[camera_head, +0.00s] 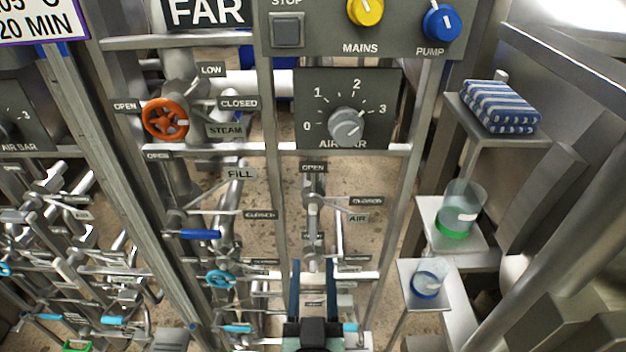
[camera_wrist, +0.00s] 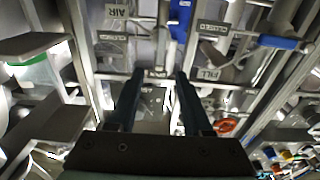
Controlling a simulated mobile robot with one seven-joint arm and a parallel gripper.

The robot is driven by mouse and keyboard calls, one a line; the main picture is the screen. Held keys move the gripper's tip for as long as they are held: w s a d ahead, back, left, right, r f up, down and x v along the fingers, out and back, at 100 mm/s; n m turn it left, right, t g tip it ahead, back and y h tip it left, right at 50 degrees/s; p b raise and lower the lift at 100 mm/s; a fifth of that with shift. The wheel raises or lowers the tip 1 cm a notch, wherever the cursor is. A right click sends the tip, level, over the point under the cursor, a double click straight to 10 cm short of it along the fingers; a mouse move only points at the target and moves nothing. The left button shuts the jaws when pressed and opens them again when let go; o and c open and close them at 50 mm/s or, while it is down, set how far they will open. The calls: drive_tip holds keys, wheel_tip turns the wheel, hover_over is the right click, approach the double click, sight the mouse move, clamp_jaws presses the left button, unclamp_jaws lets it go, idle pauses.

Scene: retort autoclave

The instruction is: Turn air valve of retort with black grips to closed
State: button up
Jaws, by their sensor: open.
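The air valve (camera_head: 313,208) is a grey metal fitting on a vertical pipe below the AIR BAR dial, with OPEN, CLOSED and AIR labels around it. My gripper (camera_head: 312,266) is open and empty at the bottom centre of the head view, below the valve's top. Its two dark fingers (camera_wrist: 160,74) point toward the pipework in the wrist view, apart from the blue piece. No black grips are clearly visible.
To the left are the orange steam wheel (camera_head: 165,118) and the fill valve's blue handle (camera_head: 200,234). To the right, shelves hold striped towels (camera_head: 500,106) and two beakers (camera_head: 461,208). Frame posts and rails (camera_head: 275,150) run close around the valve.

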sight(313, 225)
drive_tip(key=shift+g, duration=0.3)
drive_tip(key=w+p, duration=0.1)
drive_tip(key=w, duration=0.2)
drive_tip(key=w+p, duration=0.1)
drive_tip(key=w, duration=0.3)
drive_tip(key=w+p, duration=0.1)
drive_tip(key=w, duration=0.3)
drive_tip(key=shift+r, duration=0.25)
clamp_jaws()
